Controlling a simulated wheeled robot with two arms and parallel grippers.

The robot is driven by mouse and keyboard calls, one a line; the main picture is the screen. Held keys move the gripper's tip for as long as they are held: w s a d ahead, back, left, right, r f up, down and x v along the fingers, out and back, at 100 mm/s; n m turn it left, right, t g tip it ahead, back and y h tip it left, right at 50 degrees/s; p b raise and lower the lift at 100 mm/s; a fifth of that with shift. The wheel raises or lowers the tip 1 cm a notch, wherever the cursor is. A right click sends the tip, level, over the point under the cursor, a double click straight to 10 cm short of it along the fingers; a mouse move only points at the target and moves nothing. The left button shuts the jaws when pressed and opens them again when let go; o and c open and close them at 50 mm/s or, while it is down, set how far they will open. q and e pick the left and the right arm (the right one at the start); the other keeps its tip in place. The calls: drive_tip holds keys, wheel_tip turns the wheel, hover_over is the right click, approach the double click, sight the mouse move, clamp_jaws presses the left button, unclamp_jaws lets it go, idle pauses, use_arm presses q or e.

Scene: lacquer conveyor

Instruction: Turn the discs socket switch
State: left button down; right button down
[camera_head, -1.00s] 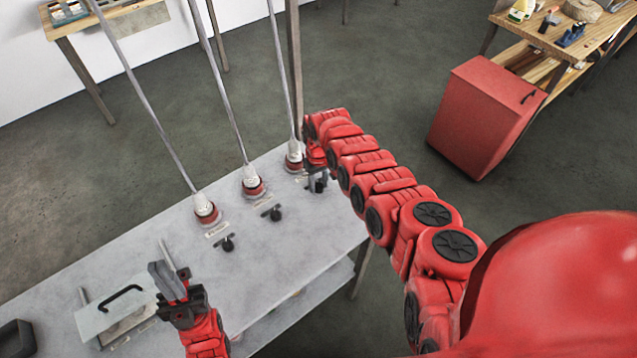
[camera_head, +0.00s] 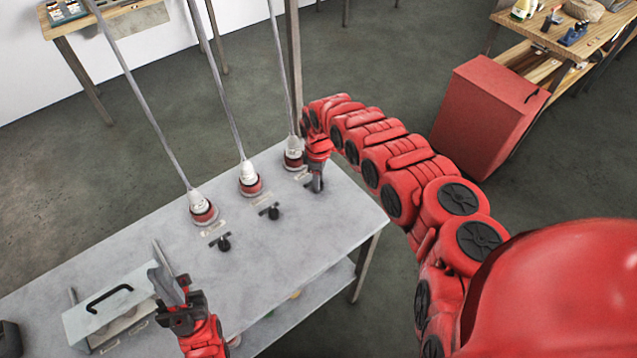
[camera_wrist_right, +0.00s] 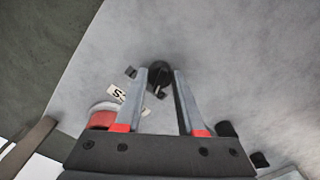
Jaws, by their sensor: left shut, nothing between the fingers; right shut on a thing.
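Three red sockets with white plugs stand in a row on the grey table (camera_head: 300,235), each with a label and black switch in front. My right gripper (camera_head: 316,186) is at the switch of the farthest right socket (camera_head: 293,160) and hides it in the head view. In the right wrist view this black switch (camera_wrist_right: 160,74) sits between the tips of my right gripper (camera_wrist_right: 166,80), which is shut on it. The label beside it (camera_wrist_right: 122,95) is partly readable, starting with "S". My left gripper (camera_head: 168,286) is shut and empty, above the table at lower left.
The other black switches, middle (camera_head: 270,211) and left (camera_head: 224,243), stand free. A pale box with a black handle (camera_head: 108,305) lies near my left gripper. Grey cables rise from the plugs. A red cabinet (camera_head: 488,115) stands on the floor at right. The table's right front is clear.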

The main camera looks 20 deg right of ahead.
drive_tip(key=shift+n, duration=0.6)
drive_tip(key=c, duration=0.5)
unclamp_jaws()
wheel_tip(320, 180, up, 17)
drive_tip(key=p, duration=1.2)
drive_tip(key=shift+r+p, duration=0.2)
drive_tip(key=shift+p, duration=0.15)
drive_tip(key=shift+f, duration=0.1)
